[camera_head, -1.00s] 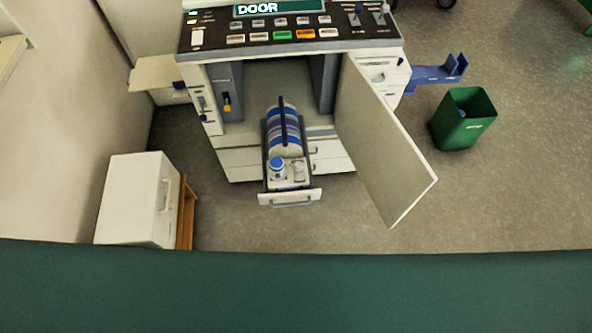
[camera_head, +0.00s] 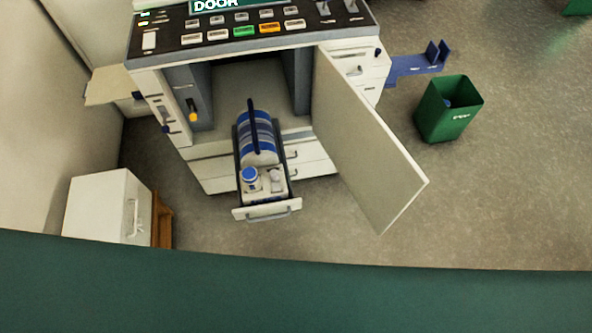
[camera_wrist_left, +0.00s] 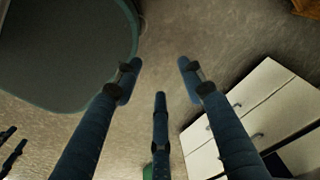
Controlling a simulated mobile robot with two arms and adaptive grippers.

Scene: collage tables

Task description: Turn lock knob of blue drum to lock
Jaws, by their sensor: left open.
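The blue drum (camera_head: 257,137), striped blue and white under a dark bar, lies in the pulled-out tray (camera_head: 266,211) of the copier. A round blue cap or knob (camera_head: 249,176) and a small grey piece (camera_head: 276,180) sit at the tray's front. A yellow-orange lever (camera_head: 193,115) is on the copier's inner left wall. I cannot tell which is the lock knob. My left gripper (camera_wrist_left: 160,82) is open and empty above the floor. Dark finger-like parts at the left edge of the left wrist view look like my right gripper (camera_wrist_left: 12,146), cut off by the frame.
The copier's door (camera_head: 370,150) stands open to the right of the tray. A green bin (camera_head: 446,120) and a blue holder (camera_head: 418,66) are further right. A white cabinet (camera_head: 100,207) stands left. The floor before the tray is clear. White drawers (camera_wrist_left: 250,110) show in the left wrist view.

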